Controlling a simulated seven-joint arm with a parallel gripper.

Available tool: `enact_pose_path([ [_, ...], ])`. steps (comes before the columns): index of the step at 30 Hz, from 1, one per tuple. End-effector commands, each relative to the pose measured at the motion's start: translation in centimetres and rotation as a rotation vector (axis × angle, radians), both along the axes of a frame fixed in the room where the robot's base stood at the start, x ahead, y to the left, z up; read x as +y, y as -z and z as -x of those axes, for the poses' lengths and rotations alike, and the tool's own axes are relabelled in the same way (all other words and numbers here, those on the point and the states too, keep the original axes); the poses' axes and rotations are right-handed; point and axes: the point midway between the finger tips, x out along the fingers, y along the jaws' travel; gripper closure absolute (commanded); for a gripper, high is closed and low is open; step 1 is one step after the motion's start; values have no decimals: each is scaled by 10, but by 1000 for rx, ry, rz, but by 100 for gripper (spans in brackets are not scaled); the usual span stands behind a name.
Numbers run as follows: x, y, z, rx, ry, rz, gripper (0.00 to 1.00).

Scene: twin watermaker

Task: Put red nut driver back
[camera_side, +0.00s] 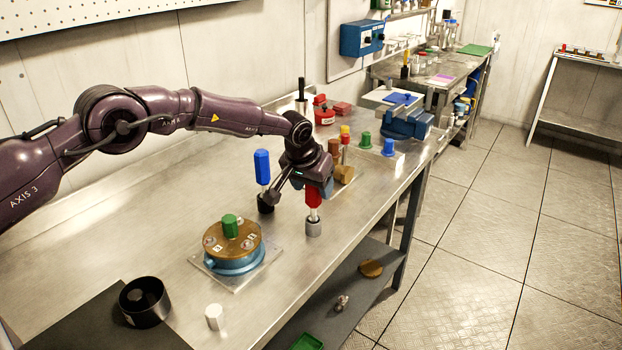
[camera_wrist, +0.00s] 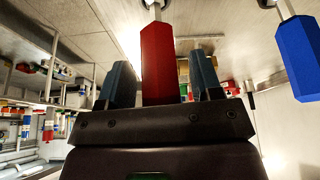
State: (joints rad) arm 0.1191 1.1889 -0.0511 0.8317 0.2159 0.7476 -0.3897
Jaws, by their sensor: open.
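The red nut driver (camera_side: 313,197) stands upright near the table's front edge, its handle up and its metal shank down in a grey round holder (camera_side: 313,228). My gripper (camera_side: 317,187) is open around the top of the red handle. In the wrist view the red handle (camera_wrist: 157,62) stands between the two spread fingers of my gripper (camera_wrist: 161,78), with a gap on each side. A blue nut driver (camera_side: 262,166) stands upright in a black holder (camera_side: 266,203) to the left; its handle also shows at the right of the wrist view (camera_wrist: 300,55).
A blue round housing with a brown top (camera_side: 234,250) and green knob sits on a clear plate in front. A black cup (camera_side: 145,302) and a white cylinder (camera_side: 214,317) stand nearer the camera. Green (camera_side: 365,140) and blue (camera_side: 388,147) pieces stand behind my gripper.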

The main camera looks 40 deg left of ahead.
Motion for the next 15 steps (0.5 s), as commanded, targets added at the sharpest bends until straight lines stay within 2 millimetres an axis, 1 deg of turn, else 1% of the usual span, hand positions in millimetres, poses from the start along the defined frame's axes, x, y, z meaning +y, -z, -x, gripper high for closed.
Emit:
enact_pose_path([
  [5, -1, -18, 5, -3, 1, 0, 41],
  [8, -2, -35, 13, -4, 1, -1, 41],
  [9, -2, -44, 16, -4, 1, -1, 41],
  [15, -4, -83, 33, -3, 0, 1, 41],
])
